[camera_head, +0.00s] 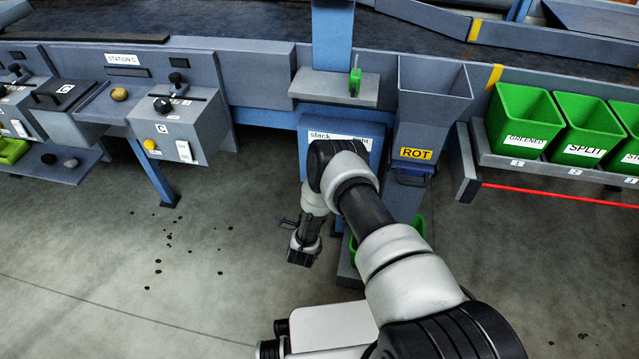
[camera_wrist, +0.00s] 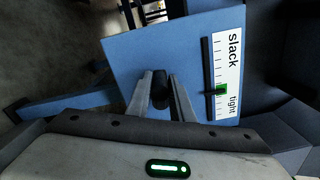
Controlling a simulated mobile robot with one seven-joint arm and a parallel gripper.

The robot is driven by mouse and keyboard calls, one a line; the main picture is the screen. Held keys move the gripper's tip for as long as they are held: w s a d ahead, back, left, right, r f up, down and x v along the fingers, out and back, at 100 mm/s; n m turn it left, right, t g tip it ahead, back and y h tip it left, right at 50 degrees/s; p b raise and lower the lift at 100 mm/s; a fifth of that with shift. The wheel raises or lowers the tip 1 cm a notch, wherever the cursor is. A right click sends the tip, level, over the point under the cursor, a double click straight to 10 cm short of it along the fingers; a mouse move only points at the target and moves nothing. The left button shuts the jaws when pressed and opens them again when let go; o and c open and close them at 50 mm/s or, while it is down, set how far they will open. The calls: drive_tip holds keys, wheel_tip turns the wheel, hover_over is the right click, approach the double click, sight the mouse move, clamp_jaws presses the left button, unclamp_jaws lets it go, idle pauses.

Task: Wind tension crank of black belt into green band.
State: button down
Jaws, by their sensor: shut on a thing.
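The blue tension panel (camera_wrist: 130,50) fills the middle of the wrist view. Its white gauge (camera_wrist: 230,60) reads "slack" at one end and "tight" at the other. A green band (camera_wrist: 222,89) lies towards the tight end. A dark slot runs beside the scale, and a small pointer (camera_wrist: 209,92) appears about level with the green band. My gripper (camera_wrist: 160,90) is shut on the black crank handle (camera_wrist: 160,88), between its two fingers. The rest of the crank is hidden.
The grey ROT chute (camera_head: 430,100) stands right of the panel. A small shelf (camera_head: 334,88) with a green-handled item juts out above it. Station C's control boxes (camera_head: 180,125) are at left, green bins (camera_head: 522,120) at right. The floor at left is open.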

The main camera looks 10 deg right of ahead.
drive_tip(key=shift+s+d+r+m, duration=0.15)
drive_tip(key=shift+d+m, duration=0.1)
drive_tip(key=shift+m, duration=0.45)
drive_tip(key=c, duration=1.7)
unclamp_jaws()
drive_tip(key=shift+o, duration=0.4)
drive_tip(key=shift+a, duration=0.1)
